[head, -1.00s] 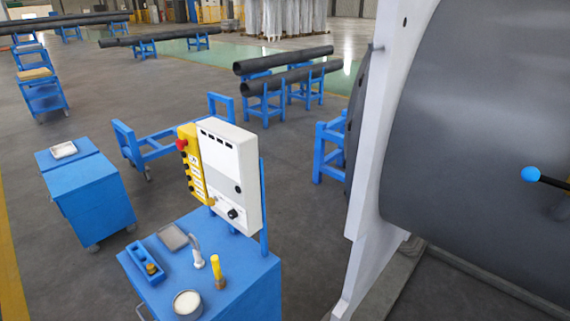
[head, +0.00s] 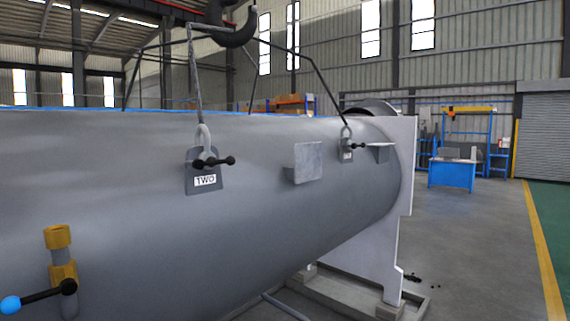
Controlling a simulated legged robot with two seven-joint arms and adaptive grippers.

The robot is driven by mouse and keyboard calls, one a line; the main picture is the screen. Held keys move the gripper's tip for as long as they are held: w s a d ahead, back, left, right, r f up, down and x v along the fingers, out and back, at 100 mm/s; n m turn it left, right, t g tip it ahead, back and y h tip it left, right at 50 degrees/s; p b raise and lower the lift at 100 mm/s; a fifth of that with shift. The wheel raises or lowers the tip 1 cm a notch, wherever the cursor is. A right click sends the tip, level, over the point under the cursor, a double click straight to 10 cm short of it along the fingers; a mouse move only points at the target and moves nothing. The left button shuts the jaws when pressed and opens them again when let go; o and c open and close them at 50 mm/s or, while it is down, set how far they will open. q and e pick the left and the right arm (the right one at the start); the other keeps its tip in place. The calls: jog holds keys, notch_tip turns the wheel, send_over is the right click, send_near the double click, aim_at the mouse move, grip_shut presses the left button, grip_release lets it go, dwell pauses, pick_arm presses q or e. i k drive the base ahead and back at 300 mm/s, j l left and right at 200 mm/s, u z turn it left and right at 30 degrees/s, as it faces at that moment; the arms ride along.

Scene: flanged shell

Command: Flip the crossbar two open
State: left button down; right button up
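The crossbar two (head: 214,162) is a short black bar with a ball at each end, on a grey lug plate (head: 203,185) labelled "TWO". The plate stands on the side of the big grey shell (head: 120,210), left of the picture's middle. A shackle above it joins a sling leg that rises to a crane hook (head: 235,30). The bar lies about level, tilted slightly up to the right. Neither of my grippers shows in the head view.
A smaller labelled lug with its own crossbar (head: 353,146) sits farther right, near the white flange plate (head: 385,200). A brass valve (head: 61,260) with a blue-knobbed handle (head: 12,304) is at lower left. Flat brackets (head: 307,162) jut from the shell. Open floor lies right.

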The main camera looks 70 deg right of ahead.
aim_at(218, 162)
jog(key=z, duration=1.9)
jog(key=i+j+u, duration=0.1)
jog(key=u, duration=0.25)
jog(key=i+j+u, duration=0.15)
jog(key=u, duration=0.2)
jog(key=i+j+u, duration=0.1)
jog(key=u, duration=0.2)
